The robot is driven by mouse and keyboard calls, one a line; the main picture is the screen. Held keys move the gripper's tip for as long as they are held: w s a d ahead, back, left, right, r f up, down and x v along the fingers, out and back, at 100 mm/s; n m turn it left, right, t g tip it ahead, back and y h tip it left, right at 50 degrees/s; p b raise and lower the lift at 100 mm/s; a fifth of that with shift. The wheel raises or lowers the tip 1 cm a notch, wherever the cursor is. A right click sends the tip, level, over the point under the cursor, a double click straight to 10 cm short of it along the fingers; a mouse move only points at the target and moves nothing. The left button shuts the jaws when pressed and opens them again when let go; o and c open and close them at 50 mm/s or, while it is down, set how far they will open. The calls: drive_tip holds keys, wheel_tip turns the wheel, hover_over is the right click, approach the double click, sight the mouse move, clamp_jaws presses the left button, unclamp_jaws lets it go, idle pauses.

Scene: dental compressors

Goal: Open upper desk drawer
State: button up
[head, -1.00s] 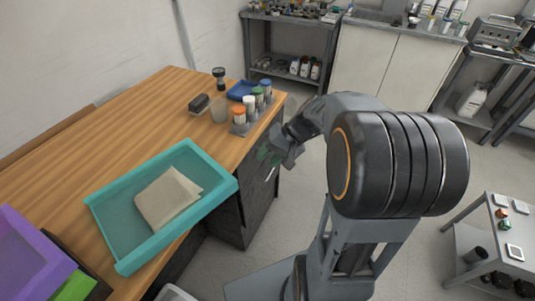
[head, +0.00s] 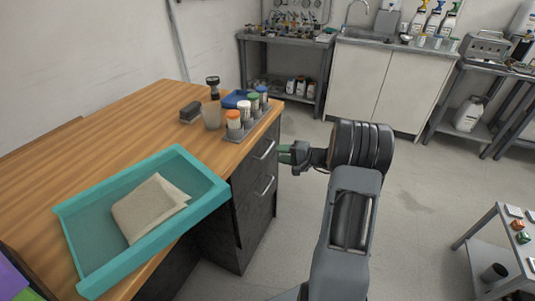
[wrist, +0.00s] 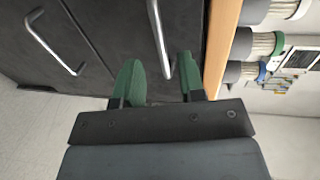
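The desk's dark drawer front shows two silver bar handles in the head view. The upper drawer (head: 249,166) is shut, with its handle (head: 264,150) just under the wooden top. The lower handle (head: 265,186) is below it. My gripper (head: 284,153) is just right of the upper handle, level with it. In the wrist view the picture is turned sideways, and my gripper's (wrist: 160,64) green fingers are open, one on each side of the upper handle (wrist: 158,35). I see no clear contact. The lower handle (wrist: 50,40) is at the left there.
On the desk top (head: 130,115) are a teal tray (head: 70,250) with a folded cloth (head: 145,208), a bottle rack (head: 245,128) and a clear cup (head: 212,115). Open floor (head: 400,200) lies right of the desk. A small grey table (head: 490,225) stands at far right.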

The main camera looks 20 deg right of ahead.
sight(267, 151)
drive_tip(key=x, duration=0.6)
drive_tip(key=shift+w+a, duration=0.2)
drive_tip(key=shift+w, duration=0.05)
drive_tip(key=shift+c, duration=0.4)
clamp_jaws()
